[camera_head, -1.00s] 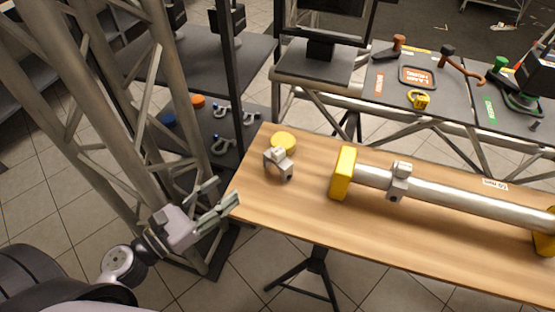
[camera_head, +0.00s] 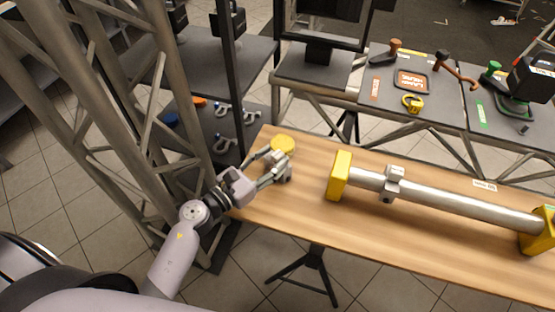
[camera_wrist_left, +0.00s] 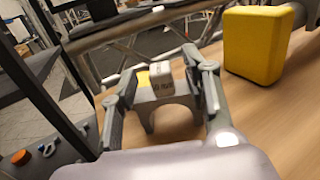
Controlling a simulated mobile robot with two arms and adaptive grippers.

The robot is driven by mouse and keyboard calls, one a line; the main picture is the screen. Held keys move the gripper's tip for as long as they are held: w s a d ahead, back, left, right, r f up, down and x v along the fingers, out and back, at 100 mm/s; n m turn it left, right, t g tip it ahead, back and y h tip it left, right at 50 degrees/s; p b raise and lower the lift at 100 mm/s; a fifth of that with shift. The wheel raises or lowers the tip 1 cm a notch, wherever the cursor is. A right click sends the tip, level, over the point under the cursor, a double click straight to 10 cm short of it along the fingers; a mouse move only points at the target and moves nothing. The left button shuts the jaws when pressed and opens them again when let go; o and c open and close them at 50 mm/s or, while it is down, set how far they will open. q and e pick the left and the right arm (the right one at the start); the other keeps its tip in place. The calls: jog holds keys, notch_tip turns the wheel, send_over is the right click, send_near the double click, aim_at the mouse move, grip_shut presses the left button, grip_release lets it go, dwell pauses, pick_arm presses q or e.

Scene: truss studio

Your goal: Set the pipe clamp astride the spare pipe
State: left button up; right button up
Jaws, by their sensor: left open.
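The loose grey pipe clamp (camera_head: 284,170) stands on the wooden table near its left end. It also shows in the left wrist view (camera_wrist_left: 170,95), arch-shaped with a pale block on top, between the fingers. My left gripper (camera_head: 272,168) is open around the clamp; I cannot tell whether its fingers touch it. The spare pipe (camera_head: 455,201), a silver tube, lies across yellow end supports (camera_head: 340,176) to the right. Another clamp (camera_head: 393,183) sits on the pipe near its left end. My right gripper is not in view.
A yellow round object (camera_head: 283,143) is just behind the loose clamp. The bare wooden table (camera_head: 360,235) is clear in front of the pipe. A truss tower (camera_head: 120,120) stands left of the table. A grey bench (camera_head: 390,90) with tools runs behind.

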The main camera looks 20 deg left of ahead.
pick_arm(q)
jog(key=x, duration=0.2)
jog(key=shift+w+d, duration=0.2)
jog(key=shift+w, duration=0.1)
jog(key=shift+s, duration=0.1)
jog(key=shift+c, duration=0.5)
grip_shut()
